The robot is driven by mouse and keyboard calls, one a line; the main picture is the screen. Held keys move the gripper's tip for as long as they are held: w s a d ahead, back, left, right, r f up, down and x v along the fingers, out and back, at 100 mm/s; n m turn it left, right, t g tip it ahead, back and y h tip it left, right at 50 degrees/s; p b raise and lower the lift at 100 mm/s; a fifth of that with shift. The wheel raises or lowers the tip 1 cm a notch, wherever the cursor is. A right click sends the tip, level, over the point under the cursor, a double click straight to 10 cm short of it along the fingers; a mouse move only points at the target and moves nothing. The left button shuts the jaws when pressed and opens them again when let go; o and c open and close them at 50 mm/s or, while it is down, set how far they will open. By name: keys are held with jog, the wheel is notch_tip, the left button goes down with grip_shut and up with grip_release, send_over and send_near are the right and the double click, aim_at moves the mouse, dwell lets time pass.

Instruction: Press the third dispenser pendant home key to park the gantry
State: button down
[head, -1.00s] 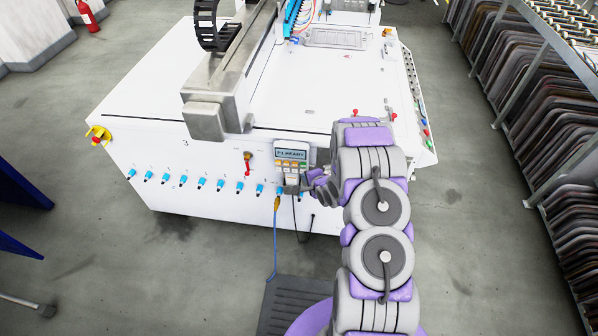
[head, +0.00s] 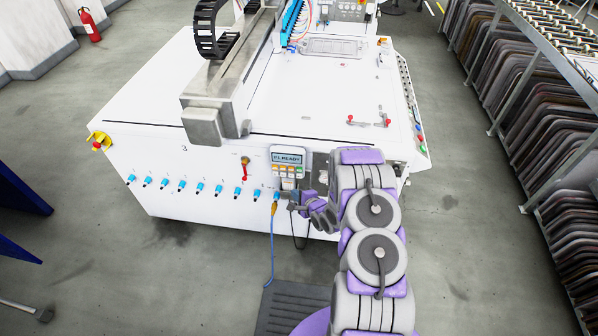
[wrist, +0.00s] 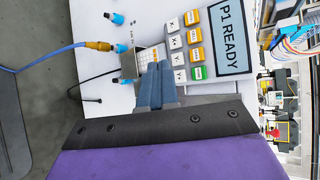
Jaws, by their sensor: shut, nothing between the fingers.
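The dispenser pendant (head: 288,157) hangs on the front of the white machine marked 3. Its screen (wrist: 222,37) reads P1 READY in the wrist view. Beside the screen are several yellow keys (wrist: 194,36), one green key (wrist: 199,73) and white X and Y jog keys (wrist: 175,42). The labels on the yellow and green keys are too small to read surely. My gripper (head: 293,204) is just below the pendant in the head view. Its blue-grey fingers (wrist: 155,80) are shut and empty, beside the jog keys in the wrist view; I cannot tell whether they touch anything.
A row of blue fittings (head: 200,184) lines the machine front (head: 170,205). A blue hose (head: 271,250) hangs near my gripper. A red-handled valve (head: 245,168) is left of the pendant. A rack of boards (head: 545,130) stands on the right. Grey floor (head: 460,240) is open between.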

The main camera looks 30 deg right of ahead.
jog(key=shift+w+d, duration=0.75)
jog(key=shift+w, duration=0.4)
jog(key=shift+w+d, duration=0.8)
jog(key=shift+w, duration=0.35)
jog(key=shift+w+d, duration=0.75)
jog(key=shift+w, duration=0.4)
jog(key=shift+w+d+p, duration=0.2)
jog(key=shift+w+p, duration=0.05)
jog(key=shift+p, duration=0.1)
jog(key=shift+w+d+r, duration=0.1)
jog(key=shift+w+d, duration=0.15)
jog(key=shift+w, duration=0.25)
jog(key=shift+s, duration=0.1)
dwell(0.4)
jog(key=shift+s+a+p, duration=0.45)
jog(key=shift+s+p, duration=0.05)
jog(key=shift+s, duration=0.2)
jog(key=shift+s+a+p, duration=0.4)
jog(key=shift+s+a, duration=0.3)
jog(key=shift+s, duration=0.35)
jog(key=shift+s+a+p, duration=0.35)
jog(key=shift+s+a, duration=0.35)
jog(key=shift+s, duration=0.35)
